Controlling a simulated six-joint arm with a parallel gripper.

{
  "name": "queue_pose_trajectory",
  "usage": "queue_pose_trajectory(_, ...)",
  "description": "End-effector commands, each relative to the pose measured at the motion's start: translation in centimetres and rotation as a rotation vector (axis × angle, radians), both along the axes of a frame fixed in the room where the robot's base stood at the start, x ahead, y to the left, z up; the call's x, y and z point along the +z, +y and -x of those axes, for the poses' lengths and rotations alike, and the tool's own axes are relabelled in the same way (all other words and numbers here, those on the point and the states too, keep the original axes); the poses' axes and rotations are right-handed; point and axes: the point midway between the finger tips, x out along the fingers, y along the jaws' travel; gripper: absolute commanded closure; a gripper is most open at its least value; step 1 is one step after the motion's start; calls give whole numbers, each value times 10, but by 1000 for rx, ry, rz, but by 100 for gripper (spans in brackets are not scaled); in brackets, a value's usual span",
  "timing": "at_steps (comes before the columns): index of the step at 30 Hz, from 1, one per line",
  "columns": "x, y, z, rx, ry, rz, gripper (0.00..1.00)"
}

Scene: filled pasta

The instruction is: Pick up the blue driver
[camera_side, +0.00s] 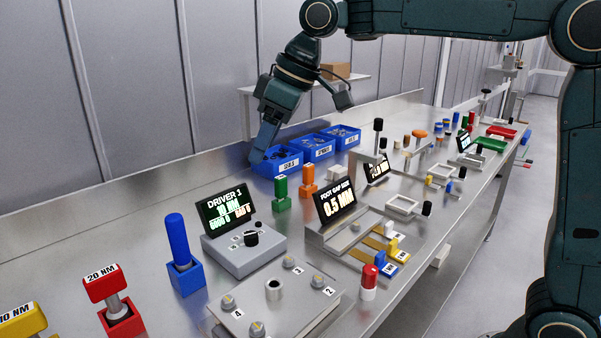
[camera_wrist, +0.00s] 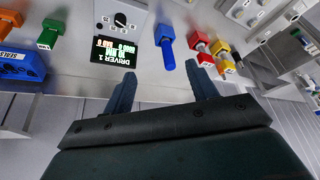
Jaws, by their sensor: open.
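The blue driver (camera_side: 178,238) stands upright in a blue square holder (camera_side: 187,278) at the left front of the bench in the side view. In the wrist view the blue driver (camera_wrist: 169,59) shows beyond my fingertips, between their lines. My gripper (camera_side: 262,150) is in the air near the back wall, above and beside the blue bins, well apart from the driver. In the wrist view my gripper (camera_wrist: 160,80) has its two fingers spread with nothing between them.
The Driver 1 control box (camera_side: 245,250) stands right of the driver. A red 20 NM driver (camera_side: 103,285) and a yellow 10 NM one (camera_side: 22,322) stand left. Blue bins (camera_side: 278,165) line the back. A metal plate (camera_side: 275,300) lies in front.

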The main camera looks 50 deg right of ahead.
Motion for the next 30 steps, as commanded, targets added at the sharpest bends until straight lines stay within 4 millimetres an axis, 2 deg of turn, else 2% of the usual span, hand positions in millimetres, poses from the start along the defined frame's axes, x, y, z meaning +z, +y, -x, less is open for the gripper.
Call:
queue_pose_trajectory(1, -4, 7, -12, 27, 4, 2, 42)
queue_pose_trajectory(6, -16, 28, -46, 116, 9, 11, 42)
queue_pose_trajectory(15, -49, 64, -96, 270, 13, 29, 42)
queue_pose_trajectory(22, -69, 80, -115, 343, 14, 40, 42)
queue_pose_trajectory(30, -72, 83, -118, 356, 13, 42, 42)
